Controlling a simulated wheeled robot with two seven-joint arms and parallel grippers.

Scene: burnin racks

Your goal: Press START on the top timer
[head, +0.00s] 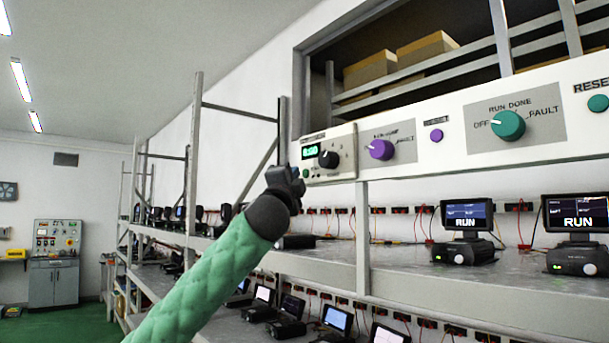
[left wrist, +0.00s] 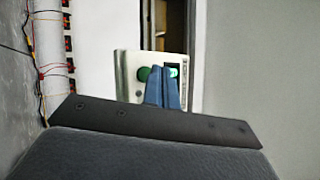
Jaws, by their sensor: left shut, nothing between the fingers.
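The top timer (head: 345,150) is a pale box at the left end of the long panel, with a lit green display (head: 311,152) and a black knob (head: 328,159). A small greenish button (head: 305,173) shows low on its left side. My left gripper (head: 298,184) is at the timer's lower left corner in the head view, shut and empty. In the left wrist view the blue fingers (left wrist: 162,88) are together in front of the timer face (left wrist: 128,75), beside a round green part (left wrist: 144,73). I cannot tell whether they touch it. My right gripper is not in view.
The long panel (head: 440,160) carries a purple knob (head: 381,149) and a green knob (head: 508,125). Below, racks (head: 400,272) hold several devices with screens, two reading RUN (head: 467,215). A grey upright (head: 362,238) stands under the panel. A cabinet (head: 53,270) stands far left.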

